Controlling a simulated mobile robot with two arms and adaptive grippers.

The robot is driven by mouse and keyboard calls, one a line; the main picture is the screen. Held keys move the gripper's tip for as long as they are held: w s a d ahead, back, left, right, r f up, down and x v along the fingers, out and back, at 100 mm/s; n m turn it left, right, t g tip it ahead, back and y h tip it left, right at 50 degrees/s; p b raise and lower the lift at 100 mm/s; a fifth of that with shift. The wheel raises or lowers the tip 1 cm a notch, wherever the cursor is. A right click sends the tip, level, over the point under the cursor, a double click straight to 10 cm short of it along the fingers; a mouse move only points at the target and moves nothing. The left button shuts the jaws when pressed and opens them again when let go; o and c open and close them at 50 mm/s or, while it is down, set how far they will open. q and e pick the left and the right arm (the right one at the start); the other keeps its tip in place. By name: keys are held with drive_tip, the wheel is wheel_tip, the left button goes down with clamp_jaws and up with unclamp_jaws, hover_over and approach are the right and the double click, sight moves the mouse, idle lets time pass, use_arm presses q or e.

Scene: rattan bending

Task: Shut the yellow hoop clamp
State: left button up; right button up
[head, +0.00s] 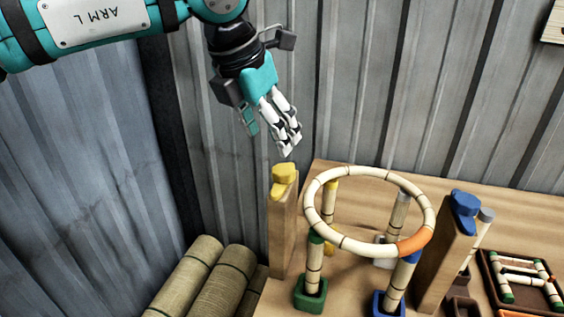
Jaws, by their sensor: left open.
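The yellow hoop clamp (284,178) sits on top of a wooden post (283,237) at the left end of the bench. The bamboo hoop (334,239), cream with an orange section, lies just right of it, raised on several upright bamboo poles. From this angle I cannot tell whether the clamp touches the hoop. My left gripper (290,147) hangs fingers down just above the yellow clamp, apart from it. It is open, with nothing seen between its fingers. My right gripper is not in view.
A blue clamp (464,210) tops another post (440,262) right of the hoop. Poles stand in a green socket (310,294) and a blue socket (388,305). A brown tray (491,276) holds bamboo pieces at right. Rolled mats (222,285) lie left of the bench. Corrugated walls stand close behind.

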sight(283, 169)
use_arm(q)
drive_tip(key=p+x, duration=0.1)
drive_tip(key=x, duration=0.8)
drive_tip(key=shift+d+f, duration=0.1)
drive_tip(key=c, duration=1.1)
drive_tip(key=shift+w, duration=0.1)
drive_tip(key=shift+c, duration=0.2)
